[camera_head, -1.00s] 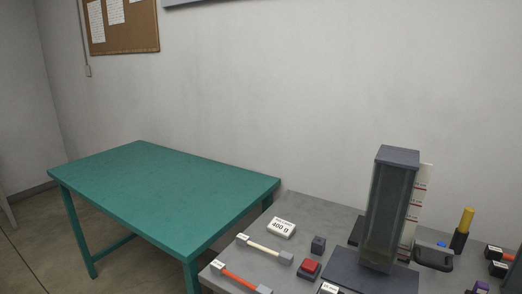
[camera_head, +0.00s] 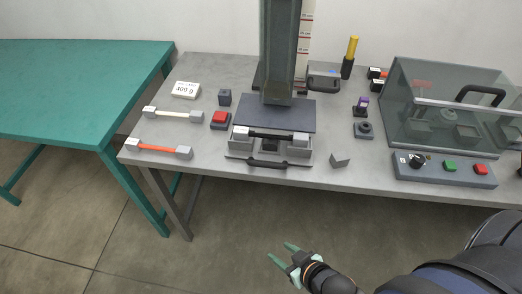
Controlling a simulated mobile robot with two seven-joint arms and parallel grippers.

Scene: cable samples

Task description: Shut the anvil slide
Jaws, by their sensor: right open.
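The anvil slide (camera_head: 237,152) is a light grey tray at the front of the drop tower (camera_head: 277,50), on the grey bench. It sticks out from the tower's dark base plate (camera_head: 300,112) toward the bench's front edge. Its black bar handle (camera_head: 268,163) faces me. A sample with a black cable and grey end blocks (camera_head: 272,134) lies across the slide, above a dark block in its middle. My right gripper (camera_head: 283,253) is open and empty, low in front of the bench and apart from the handle. My left gripper is not in view.
Samples with a white cable (camera_head: 172,113) and an orange cable (camera_head: 160,149) lie left, near a red button box (camera_head: 220,119) and a 400 g sign (camera_head: 186,90). A clear-covered box (camera_head: 440,85) with a control panel (camera_head: 443,170) stands right. A small grey wedge (camera_head: 340,160) lies right of the slide.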

